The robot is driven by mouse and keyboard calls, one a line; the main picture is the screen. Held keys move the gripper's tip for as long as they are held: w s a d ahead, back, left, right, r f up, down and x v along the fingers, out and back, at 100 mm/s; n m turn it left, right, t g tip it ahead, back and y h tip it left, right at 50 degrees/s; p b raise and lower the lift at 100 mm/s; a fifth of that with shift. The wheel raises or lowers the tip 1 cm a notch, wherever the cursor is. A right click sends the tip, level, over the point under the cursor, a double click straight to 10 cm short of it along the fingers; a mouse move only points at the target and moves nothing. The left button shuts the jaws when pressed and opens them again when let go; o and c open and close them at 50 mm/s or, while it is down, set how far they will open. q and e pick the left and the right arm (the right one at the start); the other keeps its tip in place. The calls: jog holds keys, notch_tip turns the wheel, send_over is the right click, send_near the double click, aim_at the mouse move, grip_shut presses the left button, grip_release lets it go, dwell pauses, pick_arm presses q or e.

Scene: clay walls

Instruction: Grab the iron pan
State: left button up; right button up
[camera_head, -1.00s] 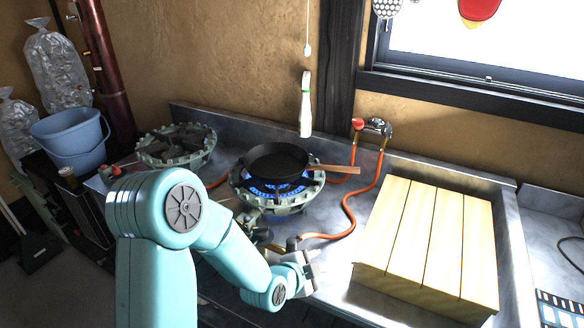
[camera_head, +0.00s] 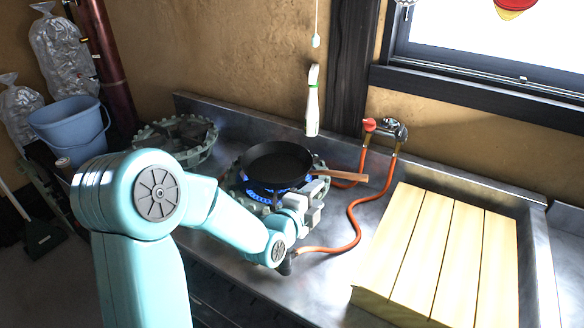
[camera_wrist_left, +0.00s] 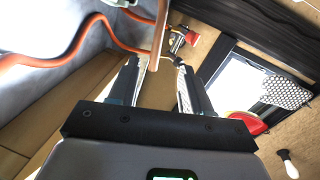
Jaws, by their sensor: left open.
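The black iron pan (camera_head: 277,160) sits on a lit gas burner (camera_head: 262,196) with blue flames, in the head view. Its wooden handle (camera_head: 340,175) points right. My left gripper (camera_head: 318,192) is just below the handle, close to the pan's right side. In the left wrist view my left gripper (camera_wrist_left: 160,75) has its two fingers apart with nothing between their tips that I can see held. The wooden handle (camera_wrist_left: 160,35) shows ahead of the fingertips, nearer the left finger. Whether it touches the fingers cannot be told. My right gripper is not in view.
A second burner (camera_head: 178,140) stands at the left. An orange gas hose (camera_head: 352,225) curves on the metal counter to a red-handled valve (camera_head: 370,125). A slatted wooden board (camera_head: 440,255) lies at the right. A white bottle (camera_head: 312,105) hangs by the wall.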

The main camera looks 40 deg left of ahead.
pick_arm(q)
jog(key=p, duration=0.1)
send_near(338, 175)
jog(key=x, duration=0.4)
jog(key=shift+w+f, duration=0.15)
jog(key=shift+w, duration=0.2)
jog(key=p+x, duration=0.2)
jog(key=x, duration=0.4)
jog(key=shift+w, duration=0.15)
grip_shut()
dwell(0.5)
